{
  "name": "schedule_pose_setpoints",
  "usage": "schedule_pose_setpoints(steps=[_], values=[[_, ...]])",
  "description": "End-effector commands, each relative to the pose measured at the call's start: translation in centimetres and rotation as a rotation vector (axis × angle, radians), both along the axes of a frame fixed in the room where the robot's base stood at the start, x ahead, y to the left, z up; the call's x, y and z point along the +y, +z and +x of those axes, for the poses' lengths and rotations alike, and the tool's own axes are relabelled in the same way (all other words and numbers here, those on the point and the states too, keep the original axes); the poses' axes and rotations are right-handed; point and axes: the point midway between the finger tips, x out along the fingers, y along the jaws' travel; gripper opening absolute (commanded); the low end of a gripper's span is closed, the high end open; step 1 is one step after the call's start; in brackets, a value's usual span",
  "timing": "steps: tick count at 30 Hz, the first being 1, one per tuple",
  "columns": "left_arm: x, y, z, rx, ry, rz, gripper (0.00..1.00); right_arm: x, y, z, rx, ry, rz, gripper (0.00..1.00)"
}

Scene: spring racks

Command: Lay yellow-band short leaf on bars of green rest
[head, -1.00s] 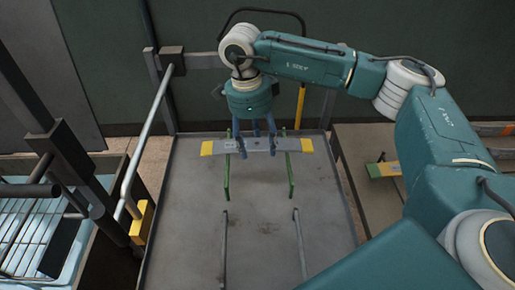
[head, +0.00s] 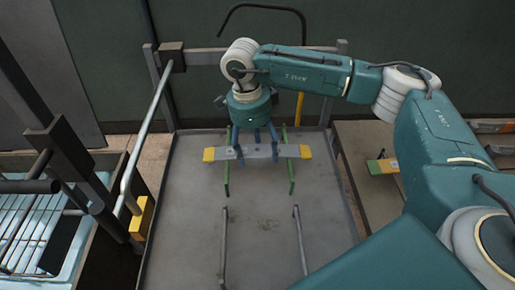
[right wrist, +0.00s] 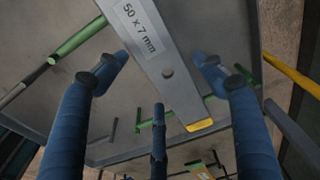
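The short grey leaf with yellow ends (head: 225,154) lies crosswise over the two bars of the green rest (head: 290,178), one bar under each end part. In the right wrist view the leaf (right wrist: 160,50) carries a "50 x 7 mm" label and a hole, and it crosses above a green bar (right wrist: 240,94). My right gripper (head: 257,150) is down over the leaf's middle. In the right wrist view its blue fingers (right wrist: 161,62) stand on either side of the leaf with gaps showing, so it looks open. My left gripper is not in view.
Two grey bars (head: 301,240) stand nearer on the same grey table (head: 262,222). A bench at the right (head: 366,210) bears a green and yellow piece (head: 383,166). A wire rack (head: 25,230) and a pale rail (head: 145,130) stand at the left.

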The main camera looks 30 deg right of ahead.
Motion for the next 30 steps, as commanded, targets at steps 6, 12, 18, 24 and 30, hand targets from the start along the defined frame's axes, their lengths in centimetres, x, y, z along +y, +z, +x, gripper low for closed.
schedule_pose_setpoints(steps=[6, 12, 18, 24, 30], values=[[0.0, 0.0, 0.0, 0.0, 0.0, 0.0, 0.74, 0.0, 0.0, 0.0, 0.0, 0.0, 0.0, 0.74], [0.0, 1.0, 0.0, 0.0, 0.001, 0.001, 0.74, 0.0, 1.1, 0.0, -0.001, 0.0, 0.0, 0.74], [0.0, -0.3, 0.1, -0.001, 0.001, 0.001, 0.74, 0.4, 4.2, 0.4, -0.008, 0.001, 0.002, 0.74], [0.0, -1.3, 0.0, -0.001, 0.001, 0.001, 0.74, 0.9, 8.7, 0.6, -0.005, 0.001, 0.001, 0.74], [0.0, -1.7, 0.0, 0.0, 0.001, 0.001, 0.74, 1.2, 11.8, 0.7, -0.002, 0.0, 0.0, 0.74]])
